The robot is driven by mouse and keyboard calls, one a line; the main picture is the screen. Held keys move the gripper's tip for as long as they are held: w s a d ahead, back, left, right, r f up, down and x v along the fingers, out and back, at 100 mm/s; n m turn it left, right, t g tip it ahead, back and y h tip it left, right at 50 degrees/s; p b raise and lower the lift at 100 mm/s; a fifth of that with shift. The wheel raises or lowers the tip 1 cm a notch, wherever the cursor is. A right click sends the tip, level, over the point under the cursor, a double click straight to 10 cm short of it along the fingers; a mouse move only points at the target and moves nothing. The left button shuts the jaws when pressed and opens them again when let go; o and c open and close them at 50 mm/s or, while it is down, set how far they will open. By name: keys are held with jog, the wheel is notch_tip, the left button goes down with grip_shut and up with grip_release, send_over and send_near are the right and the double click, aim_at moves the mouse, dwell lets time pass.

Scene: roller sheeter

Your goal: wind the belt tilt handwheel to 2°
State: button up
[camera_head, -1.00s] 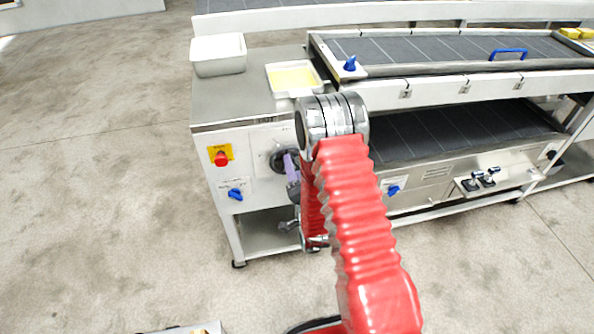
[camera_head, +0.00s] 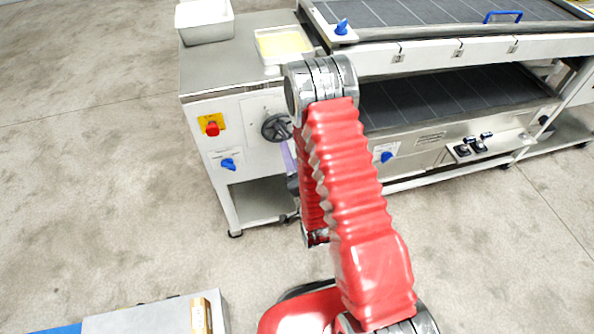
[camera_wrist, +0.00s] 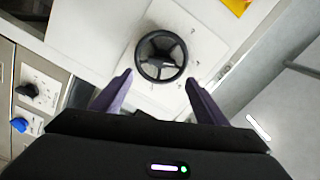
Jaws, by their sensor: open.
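The belt tilt handwheel is a black spoked wheel (camera_wrist: 161,56) on a pale plate on the machine's front panel. In the head view the handwheel (camera_head: 277,127) shows left of my arm, partly hidden by it. My gripper (camera_wrist: 158,80) is open, with its two purple fingers pointing at the wheel, one towards each side of its lower rim. The wheel's rim appears clear of the fingers; the depth gap is hard to judge. In the head view one purple finger (camera_head: 288,160) shows just below the wheel. The scale marks around the wheel are too small to read.
A red stop button on yellow (camera_head: 212,127) and a blue knob (camera_head: 229,164) sit left of the wheel. Another blue knob (camera_head: 386,157) is on the right. A white tub (camera_head: 205,22) stands on top. Open floor lies in front of the machine.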

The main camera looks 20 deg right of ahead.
jog(key=s, duration=0.5)
dwell(0.8)
